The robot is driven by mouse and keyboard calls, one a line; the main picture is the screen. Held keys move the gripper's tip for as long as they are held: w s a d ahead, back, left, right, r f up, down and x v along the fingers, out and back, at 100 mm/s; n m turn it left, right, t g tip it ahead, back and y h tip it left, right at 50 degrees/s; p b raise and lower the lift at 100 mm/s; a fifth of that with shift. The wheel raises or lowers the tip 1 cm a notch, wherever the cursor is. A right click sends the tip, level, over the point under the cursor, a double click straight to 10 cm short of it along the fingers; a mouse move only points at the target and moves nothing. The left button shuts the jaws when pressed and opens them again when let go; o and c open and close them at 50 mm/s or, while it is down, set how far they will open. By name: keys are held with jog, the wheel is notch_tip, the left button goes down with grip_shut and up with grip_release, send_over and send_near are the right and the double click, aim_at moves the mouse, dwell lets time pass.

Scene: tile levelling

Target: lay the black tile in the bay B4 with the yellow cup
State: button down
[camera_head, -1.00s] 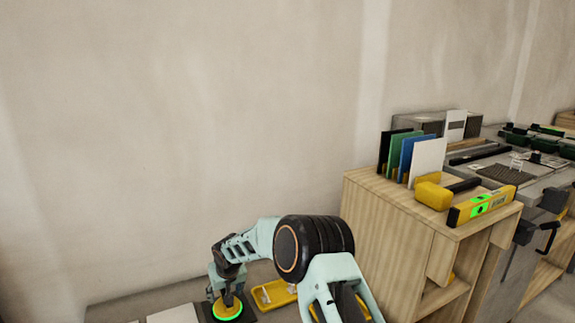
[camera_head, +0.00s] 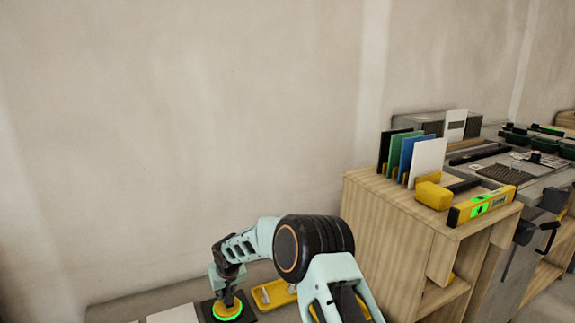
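The yellow cup (camera_head: 227,312), with a glowing green ring round its base, is upright on a black tile (camera_head: 248,316) at the bottom of the view. My gripper (camera_head: 228,301) points down, and its dark fingers are closed on the top of the cup. Whether the tile is seated in a bay or just above it cannot be told, and no bay label is readable. Another black tile (camera_head: 386,153) stands at the back of the rack on the wooden cabinet.
A pale tile (camera_head: 173,316) lies left of the black one, and a yellow tray (camera_head: 272,293) lies right. The wooden cabinet (camera_head: 388,235) carries coloured tiles, a yellow mallet (camera_head: 433,195) and a spirit level (camera_head: 482,206). A plain wall (camera_head: 190,130) stands behind.

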jog(key=c, duration=2.1)
grip_release()
jog(key=shift+r, duration=0.1)
jog(key=o, duration=0.3)
jog(key=shift+o, duration=0.2)
